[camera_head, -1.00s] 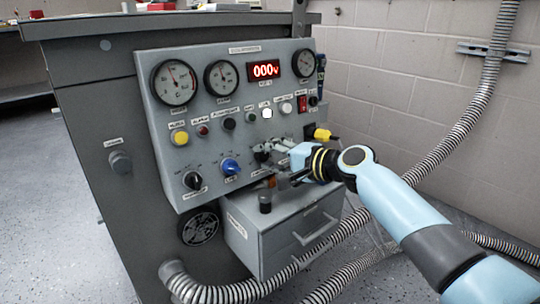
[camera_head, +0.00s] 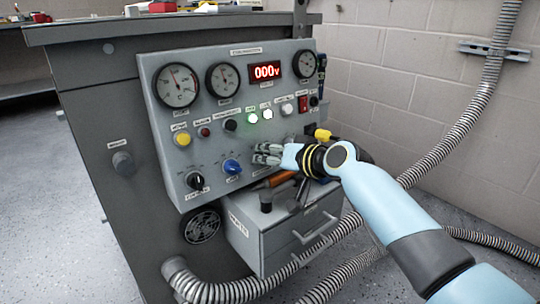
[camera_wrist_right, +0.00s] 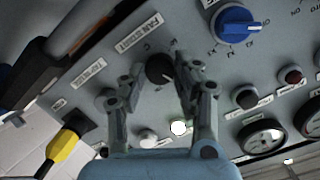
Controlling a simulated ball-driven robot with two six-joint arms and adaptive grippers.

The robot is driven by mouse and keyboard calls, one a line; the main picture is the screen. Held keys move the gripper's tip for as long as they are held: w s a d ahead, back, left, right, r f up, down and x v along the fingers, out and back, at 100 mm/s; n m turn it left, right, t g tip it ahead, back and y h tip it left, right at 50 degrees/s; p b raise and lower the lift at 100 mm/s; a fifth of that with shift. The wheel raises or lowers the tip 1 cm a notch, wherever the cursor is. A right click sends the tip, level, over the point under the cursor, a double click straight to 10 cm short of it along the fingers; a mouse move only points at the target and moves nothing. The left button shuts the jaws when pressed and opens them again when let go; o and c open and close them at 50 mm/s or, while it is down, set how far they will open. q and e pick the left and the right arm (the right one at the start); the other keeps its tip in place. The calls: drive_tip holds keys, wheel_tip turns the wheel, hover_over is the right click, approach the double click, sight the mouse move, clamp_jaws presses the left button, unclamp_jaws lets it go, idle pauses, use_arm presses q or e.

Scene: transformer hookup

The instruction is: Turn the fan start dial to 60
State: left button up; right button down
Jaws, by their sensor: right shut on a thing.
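The fan start dial (camera_wrist_right: 158,70) is a small black knob on the sloping grey control panel (camera_head: 215,122), under a FAN START label (camera_wrist_right: 139,32) in the right wrist view. My right gripper (camera_wrist_right: 160,72) has one finger on each side of this dial and is shut on it. In the head view the same gripper (camera_head: 264,154) reaches the panel from the right and hides the dial. The dial's pointer and most of its scale are too small or covered to read. My left gripper is not in view.
A blue knob (camera_head: 231,167) and a black knob (camera_head: 195,181) sit left of the gripper. A grey drawer box (camera_head: 280,237) with tools on top stands below. A ribbed hose (camera_head: 450,130) runs at right.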

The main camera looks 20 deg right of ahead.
use_arm(q)
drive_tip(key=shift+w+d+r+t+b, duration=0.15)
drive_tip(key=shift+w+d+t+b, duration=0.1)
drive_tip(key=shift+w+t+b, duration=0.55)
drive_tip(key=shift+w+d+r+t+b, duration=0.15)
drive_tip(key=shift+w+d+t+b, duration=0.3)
drive_tip(key=shift+b, duration=0.6)
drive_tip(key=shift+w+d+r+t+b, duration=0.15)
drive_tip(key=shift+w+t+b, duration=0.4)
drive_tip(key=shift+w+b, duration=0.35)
use_arm(e)
drive_tip(key=shift+s+a+f+n+t+h, duration=0.15)
drive_tip(key=shift+n+t+h, duration=0.3)
drive_tip(key=shift+n, duration=2.4)
drive_tip(key=shift+f+n+t+h, duration=0.1)
drive_tip(key=shift+n+t+h, duration=0.35)
drive_tip(key=shift+n, duration=2.45)
drive_tip(key=shift+s+a+f+n+t+h, duration=0.15)
drive_tip(key=shift+n+t+h, duration=0.3)
drive_tip(key=shift+n, duration=2.4)
drive_tip(key=shift+w+d, duration=0.1)
drive_tip(key=c, duration=1)
unclamp_jaws()
drive_tip(key=shift+r, duration=0.15)
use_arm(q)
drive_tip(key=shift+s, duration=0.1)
use_arm(e)
drive_tip(key=shift+o, duration=0.2)
